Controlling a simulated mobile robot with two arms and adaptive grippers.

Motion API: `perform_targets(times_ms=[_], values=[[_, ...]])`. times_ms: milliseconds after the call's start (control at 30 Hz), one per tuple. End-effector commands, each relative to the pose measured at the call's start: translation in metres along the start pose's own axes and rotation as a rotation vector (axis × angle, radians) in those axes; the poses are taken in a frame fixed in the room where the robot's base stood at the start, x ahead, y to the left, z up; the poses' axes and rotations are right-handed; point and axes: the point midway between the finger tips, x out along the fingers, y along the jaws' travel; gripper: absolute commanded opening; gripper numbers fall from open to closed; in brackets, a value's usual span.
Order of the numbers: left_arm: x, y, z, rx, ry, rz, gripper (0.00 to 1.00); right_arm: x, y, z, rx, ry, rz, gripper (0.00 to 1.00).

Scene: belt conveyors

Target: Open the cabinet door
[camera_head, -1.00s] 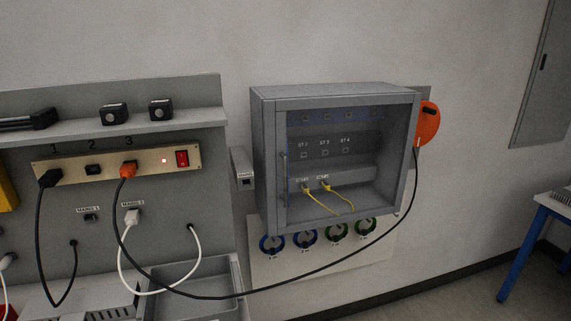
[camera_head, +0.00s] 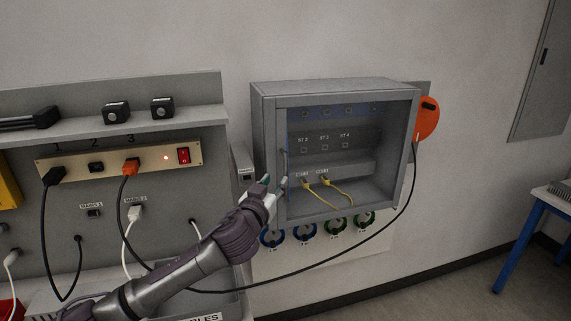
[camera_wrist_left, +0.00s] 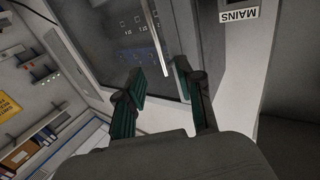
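The grey wall cabinet (camera_head: 262,150) has a closed door with a clear window. Its vertical bar handle (camera_head: 284,165) runs along the left side of the door; it also shows in the left wrist view (camera_wrist_left: 155,38). My left gripper (camera_head: 276,184) is in front of the handle's lower part. In the left wrist view its green-padded fingers (camera_wrist_left: 160,76) are open, and the handle's end appears between the fingertips. I cannot tell whether they touch it. My right gripper is in neither view.
A grey panel with a power strip (camera_head: 60,163) and plugged cables stands to the left. A small grey box (camera_head: 243,175) is beside the cabinet's left side. An orange disc (camera_head: 427,120) with a black cable is at its right. Colored rings (camera_head: 304,233) hang below.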

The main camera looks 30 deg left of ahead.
Motion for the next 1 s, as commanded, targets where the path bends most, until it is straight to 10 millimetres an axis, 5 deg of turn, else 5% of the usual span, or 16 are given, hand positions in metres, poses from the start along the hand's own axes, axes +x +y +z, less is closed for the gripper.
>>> perform_targets(times_ms=[200,500,967,1000], values=[[0.046,0.000,-0.005,0.000,0.000,-0.002,0.37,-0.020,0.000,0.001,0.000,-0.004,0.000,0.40],[0.087,0.000,-0.002,0.000,-0.001,-0.002,0.37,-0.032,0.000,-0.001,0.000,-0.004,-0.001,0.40],[0.097,0.000,0.001,0.001,-0.002,0.000,0.37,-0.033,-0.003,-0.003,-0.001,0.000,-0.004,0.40],[0.097,0.000,0.001,0.001,-0.002,0.000,0.30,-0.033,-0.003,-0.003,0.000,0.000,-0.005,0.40]])
